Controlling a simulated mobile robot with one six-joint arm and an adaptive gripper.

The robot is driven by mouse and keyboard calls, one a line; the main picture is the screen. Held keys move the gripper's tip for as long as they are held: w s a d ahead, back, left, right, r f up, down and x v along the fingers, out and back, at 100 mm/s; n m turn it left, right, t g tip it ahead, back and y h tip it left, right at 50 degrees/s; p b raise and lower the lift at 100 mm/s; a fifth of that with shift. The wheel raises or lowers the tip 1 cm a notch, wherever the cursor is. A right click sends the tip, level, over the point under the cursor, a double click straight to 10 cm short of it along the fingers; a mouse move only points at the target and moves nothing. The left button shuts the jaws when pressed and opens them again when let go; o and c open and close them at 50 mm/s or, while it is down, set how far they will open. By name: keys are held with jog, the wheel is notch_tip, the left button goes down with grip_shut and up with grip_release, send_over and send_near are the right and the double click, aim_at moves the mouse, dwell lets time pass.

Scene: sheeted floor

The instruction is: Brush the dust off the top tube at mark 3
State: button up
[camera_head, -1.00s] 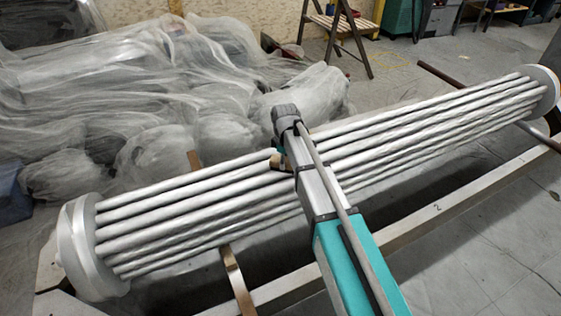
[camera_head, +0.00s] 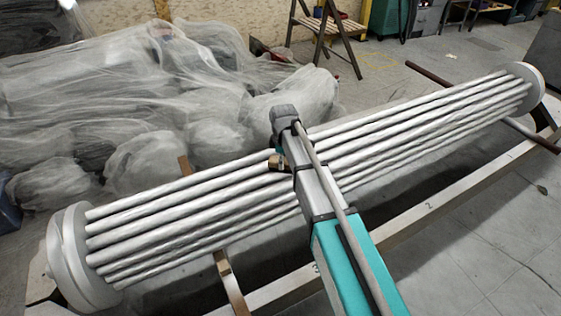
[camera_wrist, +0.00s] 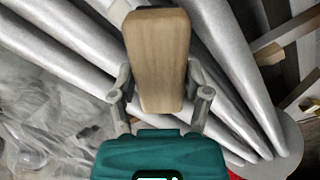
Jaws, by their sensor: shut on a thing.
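A bundle of long grey tubes (camera_head: 185,215) lies slantwise between two round end plates in the head view. The top tube (camera_head: 180,188) runs along its far upper side. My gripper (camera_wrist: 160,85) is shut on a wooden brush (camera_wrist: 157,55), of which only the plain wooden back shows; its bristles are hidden. In the head view my arm crosses the middle of the bundle, and a small brown piece (camera_head: 277,162) shows beside its end at the top tube. I cannot tell whether the brush touches the tube. A faint mark 2 (camera_head: 430,205) is on the front rail; no mark 3 is readable.
Sheeted heaps (camera_head: 150,100) lie close behind the bundle. A wooden support strap (camera_head: 228,280) and a long front rail (camera_head: 400,225) run below it. A stepladder (camera_head: 325,30) stands at the back. The floor at the lower right is clear.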

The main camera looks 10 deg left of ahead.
jog(key=shift+w+d+f, duration=0.1)
jog(key=shift+w+d, duration=0.8)
jog(key=shift+d, duration=0.3)
jog(key=shift+w+d, duration=1.1)
jog(key=shift+d, duration=0.3)
notch_tip(320, 180, up, 6)
jog(key=p, duration=0.6)
jog(key=shift+r+p, duration=1.5)
jog(key=shift+r, duration=0.1)
